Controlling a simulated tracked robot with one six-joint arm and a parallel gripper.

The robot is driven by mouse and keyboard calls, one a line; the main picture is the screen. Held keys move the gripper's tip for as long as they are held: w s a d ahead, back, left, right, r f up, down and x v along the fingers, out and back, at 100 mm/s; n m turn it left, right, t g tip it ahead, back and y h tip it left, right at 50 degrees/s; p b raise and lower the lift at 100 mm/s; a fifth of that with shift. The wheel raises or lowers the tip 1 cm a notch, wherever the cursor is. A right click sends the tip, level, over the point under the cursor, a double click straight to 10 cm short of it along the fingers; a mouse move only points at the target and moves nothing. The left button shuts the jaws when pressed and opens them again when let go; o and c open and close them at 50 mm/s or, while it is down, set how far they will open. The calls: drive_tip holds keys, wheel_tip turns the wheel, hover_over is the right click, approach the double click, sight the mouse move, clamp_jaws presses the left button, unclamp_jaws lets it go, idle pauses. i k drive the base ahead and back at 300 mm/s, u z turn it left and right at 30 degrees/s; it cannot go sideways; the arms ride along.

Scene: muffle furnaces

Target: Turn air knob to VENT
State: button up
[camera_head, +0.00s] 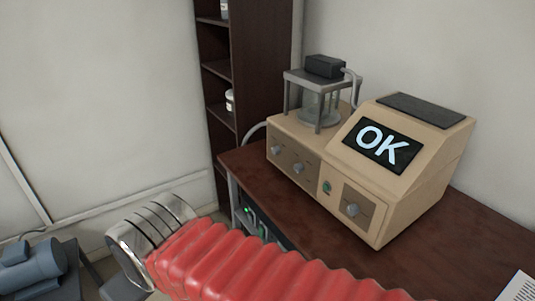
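A beige instrument (405,200) stands on the brown table, with a dark screen (382,145) reading "OK". Its front has several grey knobs: a left knob (277,149), a middle knob (298,167) and a right knob (352,209). A small green button (326,187) sits between the middle and right knobs. The knob labels are too small to read, so I cannot tell which is the air knob or how it is set. My red ribbed arm crosses the bottom of the view, with a metal collar at its left. My gripper's fingers are not visible.
The dark wood table (315,225) holds the instrument. A glass chamber (317,105) under a metal frame stands on its left part. A dark shelf (245,60) is behind. A unit with green lights (249,211) sits below the table. Blue-grey equipment (35,268) is at lower left.

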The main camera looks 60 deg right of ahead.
sight(276, 149)
drive_tip(key=i, duration=1)
